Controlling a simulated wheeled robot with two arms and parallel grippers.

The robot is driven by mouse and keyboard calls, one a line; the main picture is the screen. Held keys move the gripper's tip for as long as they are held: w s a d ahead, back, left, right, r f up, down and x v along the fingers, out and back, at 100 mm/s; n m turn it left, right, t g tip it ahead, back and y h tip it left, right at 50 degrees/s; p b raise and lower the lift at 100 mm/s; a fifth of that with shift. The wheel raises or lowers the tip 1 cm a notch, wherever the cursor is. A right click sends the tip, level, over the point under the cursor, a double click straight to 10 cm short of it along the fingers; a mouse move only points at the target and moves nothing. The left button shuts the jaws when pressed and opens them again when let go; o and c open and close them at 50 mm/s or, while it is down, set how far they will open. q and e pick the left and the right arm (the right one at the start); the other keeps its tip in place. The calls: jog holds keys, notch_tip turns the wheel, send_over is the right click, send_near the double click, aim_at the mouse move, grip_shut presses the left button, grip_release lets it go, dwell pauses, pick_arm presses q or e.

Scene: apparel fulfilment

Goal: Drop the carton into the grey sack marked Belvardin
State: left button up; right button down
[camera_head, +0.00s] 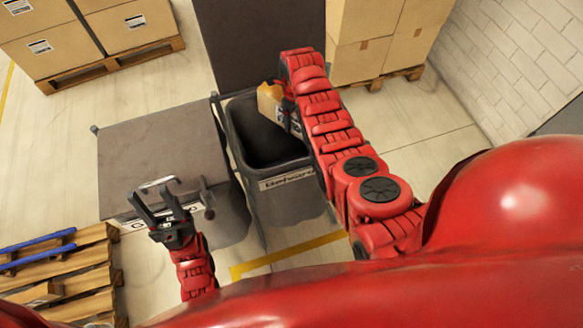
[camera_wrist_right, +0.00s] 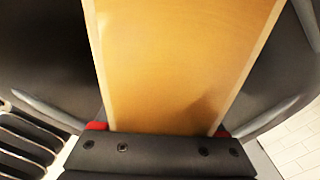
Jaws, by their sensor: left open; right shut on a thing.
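The grey sack marked Belvardin (camera_head: 287,181) stands open at the middle of the head view, with its label on the near side and a dark inside. The carton (camera_head: 268,103) is a small tan box over the sack's back right part. My right gripper (camera_head: 283,111) is shut on it, partly hidden by my right arm. In the right wrist view the carton (camera_wrist_right: 180,60) fills the middle, with dark grey surfaces on both sides. My left gripper (camera_head: 157,205) is open and empty, in front of the closed grey sack on the left.
A closed grey sack (camera_head: 160,160) with a partly hidden label stands left of the open one. Another dark grey sack or lid (camera_head: 262,40) stands behind. Large boxes on pallets (camera_head: 110,72) fill the back. Wooden pallets (camera_head: 70,270) lie at front left. A white brick wall (camera_head: 520,70) is at right.

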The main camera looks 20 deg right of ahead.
jog(key=shift+f, duration=0.25)
grip_release()
jog(key=shift+r, duration=0.45)
notch_tip(320, 180, up, 4)
jog(key=shift+f+b, duration=0.1)
jog(key=shift+b, duration=0.9)
notch_tip(320, 180, up, 4)
jog(key=shift+r+p, duration=0.2)
jog(key=shift+p, duration=0.15)
notch_tip(320, 180, up, 8)
jog(key=p, duration=0.7)
jog(key=shift+s+f, duration=0.1)
jog(key=shift+f, duration=0.05)
jog(key=shift+r+p, duration=0.3)
jog(key=shift+r, duration=0.05)
